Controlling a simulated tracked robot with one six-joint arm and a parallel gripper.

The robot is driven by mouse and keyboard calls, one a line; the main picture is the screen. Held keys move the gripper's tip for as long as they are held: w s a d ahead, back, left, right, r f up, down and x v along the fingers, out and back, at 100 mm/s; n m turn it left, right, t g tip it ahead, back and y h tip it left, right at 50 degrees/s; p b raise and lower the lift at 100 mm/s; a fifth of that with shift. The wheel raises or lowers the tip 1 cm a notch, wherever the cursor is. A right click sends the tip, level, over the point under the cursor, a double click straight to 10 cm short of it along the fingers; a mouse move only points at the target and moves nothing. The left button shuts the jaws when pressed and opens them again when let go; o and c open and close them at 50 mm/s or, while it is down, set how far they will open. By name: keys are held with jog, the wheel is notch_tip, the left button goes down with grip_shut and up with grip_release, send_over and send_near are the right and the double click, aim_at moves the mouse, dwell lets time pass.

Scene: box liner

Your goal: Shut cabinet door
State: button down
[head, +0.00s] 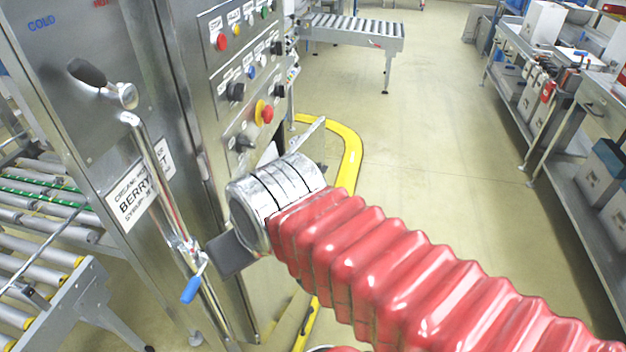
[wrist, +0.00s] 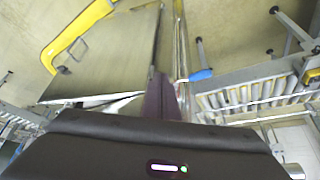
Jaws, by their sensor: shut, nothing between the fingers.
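The steel cabinet (head: 185,90) stands at the left in the head view, with a panel of buttons and knobs on its front. A grey metal panel that looks like its door (wrist: 115,50) shows in the wrist view, with a small dark handle near its left side. In the head view only a thin bright edge of it (head: 308,131) shows behind my arm, standing out from the cabinet. My gripper (wrist: 163,98) is shut and empty. Its dark fingers are close to the panel's right edge; I cannot tell whether they touch. In the head view the arm mostly hides the fingers.
A vertical steel rod with a blue-tipped lever (head: 192,289) is left of my gripper. Roller conveyors (head: 40,215) stand at the left and back. A yellow curved rail (head: 350,160) runs near the cabinet. The floor at centre right is clear, beside a workbench (head: 560,110).

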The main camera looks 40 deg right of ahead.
jog(key=shift+w, duration=0.15)
jog(key=w+d+f+m+y, duration=0.1)
jog(key=w+d+f+m, duration=0.4)
jog(key=w+d, duration=0.45)
jog(key=w+d+f+m, duration=0.2)
jog(key=w+d+f, duration=0.4)
jog(key=w+d, duration=0.35)
jog(key=d+f+m+h, duration=0.1)
jog(key=d+f+m, duration=0.1)
jog(key=d+f, duration=0.3)
jog(key=w+d+f+m+t+h, duration=0.1)
jog(key=d+f, duration=0.4)
jog(key=d, duration=0.9)
jog(key=w+d+f+m+h, duration=0.1)
jog(key=d+f, duration=0.4)
jog(key=d, duration=0.5)
jog(key=shift+m, duration=0.8)
jog(key=shift+f, duration=0.15)
